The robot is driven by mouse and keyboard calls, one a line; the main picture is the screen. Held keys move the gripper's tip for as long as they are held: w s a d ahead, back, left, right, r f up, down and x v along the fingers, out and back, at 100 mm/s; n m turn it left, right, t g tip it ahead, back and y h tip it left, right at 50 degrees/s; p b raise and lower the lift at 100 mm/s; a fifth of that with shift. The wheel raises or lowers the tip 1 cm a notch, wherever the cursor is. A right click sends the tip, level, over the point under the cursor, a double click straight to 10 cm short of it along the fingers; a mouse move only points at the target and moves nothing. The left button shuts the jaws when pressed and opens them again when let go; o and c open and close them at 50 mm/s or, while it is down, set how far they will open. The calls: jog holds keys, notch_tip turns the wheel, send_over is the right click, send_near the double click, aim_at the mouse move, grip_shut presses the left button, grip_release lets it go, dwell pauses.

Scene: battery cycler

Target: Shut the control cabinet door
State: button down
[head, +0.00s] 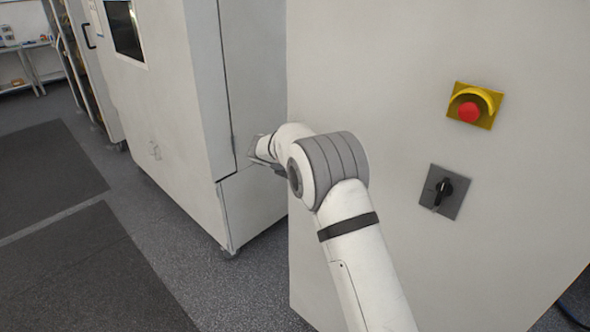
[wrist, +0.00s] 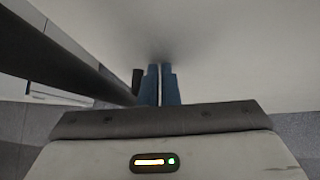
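A large pale panel (head: 400,100) fills the right of the head view and appears to be the control cabinet door. It carries a red emergency stop button on a yellow plate (head: 468,112) and a black rotary switch (head: 442,193). My arm crosses in front of it. My gripper (head: 262,152) is just left of the panel's left edge, partly hidden by my own wrist. In the wrist view, my gripper's blue fingers (wrist: 160,84) are together with nothing seen between them. Their tips are close to a pale surface (wrist: 230,50); contact cannot be told.
A tall white cabinet (head: 165,110) with a dark window stands on the left, behind my gripper. Dark mats (head: 80,270) lie on the speckled floor. Shelves (head: 30,65) stand far left. A dark bar (wrist: 65,45) runs diagonally at left in the wrist view.

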jog(key=a+f+b+v, duration=0.1)
jog(key=b+v, duration=0.1)
jog(key=v, duration=0.4)
jog(key=s+a+f+b+v, duration=0.1)
jog(key=v, duration=0.6)
jog(key=w+d+r+n+t+y, duration=0.25)
jog(key=d+r+n+t, duration=0.35)
jog(key=r+n, duration=0.55)
jog(key=s+d+r+n+y, duration=0.45)
jog(key=s+n+y, duration=0.2)
jog(key=n, duration=0.45)
jog(key=s+d+f+n+g+h, duration=0.1)
jog(key=s+d+f+n+g, duration=0.2)
jog(key=s, duration=0.8)
jog(key=s+d+f+n+g+h, duration=0.1)
jog(key=s+d+f+n+g, duration=0.3)
jog(key=s+d+f+n, duration=0.3)
jog(key=s+d+f+n+g+h, duration=0.1)
jog(key=s+d+f+n+g, duration=0.2)
jog(key=s+n, duration=0.7)
jog(key=s+d+f, duration=0.2)
jog(key=s+d, duration=0.1)
jog(key=s, duration=0.4)
jog(key=shift+d+f+g+h, duration=0.3)
jog(key=shift+d+f+h, duration=0.1)
